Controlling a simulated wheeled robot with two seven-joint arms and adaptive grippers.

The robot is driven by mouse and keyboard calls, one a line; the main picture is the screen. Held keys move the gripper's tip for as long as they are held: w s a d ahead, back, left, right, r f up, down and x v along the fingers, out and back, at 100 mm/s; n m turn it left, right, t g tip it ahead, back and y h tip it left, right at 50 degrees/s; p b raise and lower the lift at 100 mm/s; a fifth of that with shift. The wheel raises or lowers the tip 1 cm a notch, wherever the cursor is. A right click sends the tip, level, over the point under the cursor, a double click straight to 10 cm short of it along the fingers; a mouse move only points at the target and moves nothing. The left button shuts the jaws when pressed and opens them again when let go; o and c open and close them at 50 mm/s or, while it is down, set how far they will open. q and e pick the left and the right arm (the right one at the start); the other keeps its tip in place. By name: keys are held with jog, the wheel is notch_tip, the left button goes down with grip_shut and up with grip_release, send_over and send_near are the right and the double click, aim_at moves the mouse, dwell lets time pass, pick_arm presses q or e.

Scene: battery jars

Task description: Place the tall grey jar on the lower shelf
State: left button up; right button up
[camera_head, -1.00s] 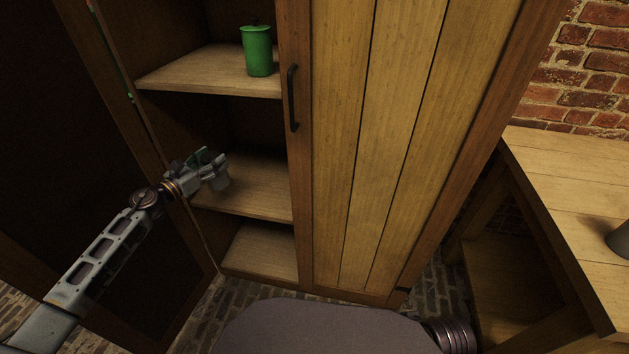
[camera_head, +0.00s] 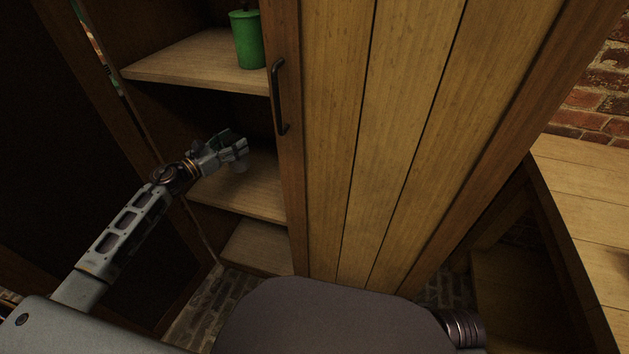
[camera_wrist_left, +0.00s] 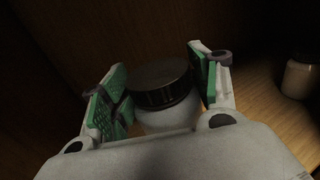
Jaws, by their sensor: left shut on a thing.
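My left gripper (camera_head: 238,147) is inside the open side of the cabinet, above the middle visible shelf board (camera_head: 255,190). In the left wrist view the jar (camera_wrist_left: 165,118) has a black lid and sits upright between the green-padded fingers of the gripper (camera_wrist_left: 160,90). The jar's lower part is hidden by the gripper body. I cannot tell whether its base touches the board. A lower board (camera_head: 258,245) is empty where it shows. My right gripper is not in view.
A green jar (camera_head: 247,40) stands on the upper board (camera_head: 185,62). A pale jar (camera_wrist_left: 300,76) stands on wood at the right of the wrist view. The closed door (camera_head: 375,140) with its black handle (camera_head: 280,97) borders the opening. A wooden table (camera_head: 585,190) stands right.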

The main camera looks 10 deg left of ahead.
aim_at(242, 165)
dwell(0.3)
pick_arm(q)
jog(key=shift+f+b, duration=0.35)
jog(key=shift+f, duration=0.4)
notch_tip(242, 165, down, 2)
jog(key=shift+b, duration=0.3)
notch_tip(242, 165, down, 2)
jog(key=shift+f+b, duration=0.15)
jog(key=shift+b, duration=0.25)
jog(key=shift+f, duration=0.15)
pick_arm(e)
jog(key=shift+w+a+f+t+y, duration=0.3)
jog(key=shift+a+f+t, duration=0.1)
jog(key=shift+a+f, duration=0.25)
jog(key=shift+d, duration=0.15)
